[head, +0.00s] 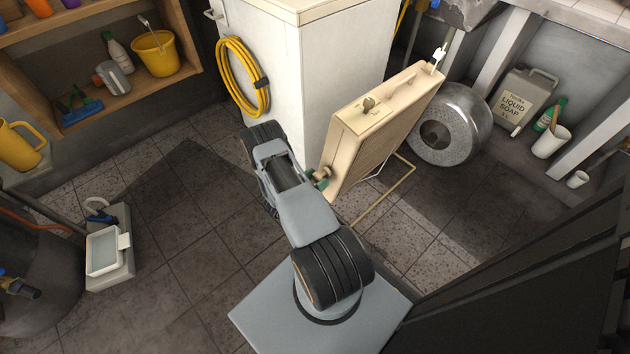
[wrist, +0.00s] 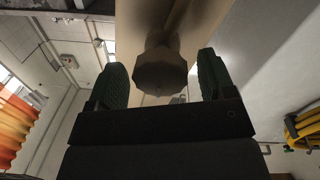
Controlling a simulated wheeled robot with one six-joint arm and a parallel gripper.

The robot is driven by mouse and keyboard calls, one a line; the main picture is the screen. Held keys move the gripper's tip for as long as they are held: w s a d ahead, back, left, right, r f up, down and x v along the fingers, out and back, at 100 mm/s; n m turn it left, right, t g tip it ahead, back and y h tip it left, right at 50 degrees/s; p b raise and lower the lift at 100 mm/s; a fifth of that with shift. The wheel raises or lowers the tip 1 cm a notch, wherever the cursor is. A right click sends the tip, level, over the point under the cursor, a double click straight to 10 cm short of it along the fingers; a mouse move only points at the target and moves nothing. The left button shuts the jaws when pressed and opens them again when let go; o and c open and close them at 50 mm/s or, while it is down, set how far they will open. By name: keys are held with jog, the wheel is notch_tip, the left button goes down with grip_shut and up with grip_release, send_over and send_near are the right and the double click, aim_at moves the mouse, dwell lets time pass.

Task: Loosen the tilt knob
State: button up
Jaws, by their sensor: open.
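A beige slatted box-shaped unit (head: 352,150) stands tilted on a thin wire stand, with a dial (head: 368,103) and a handle on its top. Its tilt knob (head: 322,174) sticks out low on its left side, and in the wrist view this brown many-sided knob (wrist: 160,72) faces me. My gripper (wrist: 160,85) is open, with one green pad left of the knob and one right of it. Gaps show between the pads and the knob. In the head view my gripper (head: 319,180) is beside the unit and partly hidden behind my arm.
A white cabinet (head: 270,70) with a coiled yellow hose (head: 243,77) stands close behind my arm. A metal drum (head: 450,125) and a liquid soap canister (head: 522,98) stand right of the unit.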

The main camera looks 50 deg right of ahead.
aim_at(316, 180)
jog(key=shift+w+a, duration=0.15)
jog(key=shift+a, duration=2.3)
